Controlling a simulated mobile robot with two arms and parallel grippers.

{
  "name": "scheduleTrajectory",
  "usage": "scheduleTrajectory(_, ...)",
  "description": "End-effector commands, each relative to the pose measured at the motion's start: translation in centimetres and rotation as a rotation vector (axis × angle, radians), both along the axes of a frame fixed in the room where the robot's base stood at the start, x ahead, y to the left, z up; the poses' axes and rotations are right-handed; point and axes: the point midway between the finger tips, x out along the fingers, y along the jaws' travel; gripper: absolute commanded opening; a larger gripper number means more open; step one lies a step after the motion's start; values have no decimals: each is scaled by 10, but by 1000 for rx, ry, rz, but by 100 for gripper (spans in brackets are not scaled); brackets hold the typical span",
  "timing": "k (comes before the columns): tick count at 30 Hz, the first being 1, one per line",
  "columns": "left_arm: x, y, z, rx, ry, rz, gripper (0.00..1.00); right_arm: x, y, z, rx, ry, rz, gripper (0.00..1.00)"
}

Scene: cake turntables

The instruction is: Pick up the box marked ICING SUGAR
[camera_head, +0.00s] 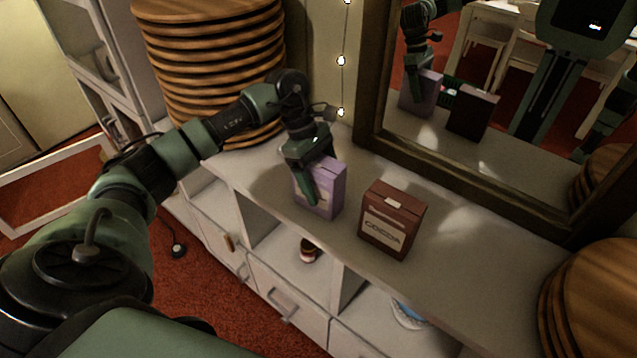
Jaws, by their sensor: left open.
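A lilac box (327,190) stands upright on the white cabinet top, left of a brown box. Its front label is mostly hidden behind my left gripper, so I cannot read it. My left gripper (312,188) is open and points down at the lilac box, with a finger in front of its front face. The other finger is hidden, and I cannot tell whether the gripper touches the box. The brown box (391,220) is marked COCOA and stands upright to the right, apart from the lilac one. My right gripper is not in view.
A tall stack of round wooden boards (212,60) stands left behind the gripper. A mirror (480,115) leans behind the boxes and reflects them and me. More round boards (595,310) stand at right. The cabinet top (465,265) is clear right of the COCOA box.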

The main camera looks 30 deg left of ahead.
Motion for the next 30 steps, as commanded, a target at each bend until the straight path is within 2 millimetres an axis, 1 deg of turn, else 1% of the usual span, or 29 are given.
scheduleTrajectory(18,0,0,-5,1,-1,0,75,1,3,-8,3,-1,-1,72)
scheduleTrajectory(19,0,1,-4,1,0,0,70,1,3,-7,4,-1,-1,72)
scheduleTrajectory(20,0,0,-4,0,0,0,62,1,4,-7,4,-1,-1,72)
scheduleTrajectory(21,0,0,-4,0,0,0,50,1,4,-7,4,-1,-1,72)
scheduleTrajectory(23,0,0,-4,0,0,0,34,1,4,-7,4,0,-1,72)
scheduleTrajectory(24,0,0,-4,0,0,0,23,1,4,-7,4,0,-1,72)
scheduleTrajectory(26,0,0,-4,0,0,0,6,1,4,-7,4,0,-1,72)
scheduleTrajectory(27,0,0,-4,0,0,1,0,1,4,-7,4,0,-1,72)
scheduleTrajectory(30,0,0,-3,-1,-1,0,0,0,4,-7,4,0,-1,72)
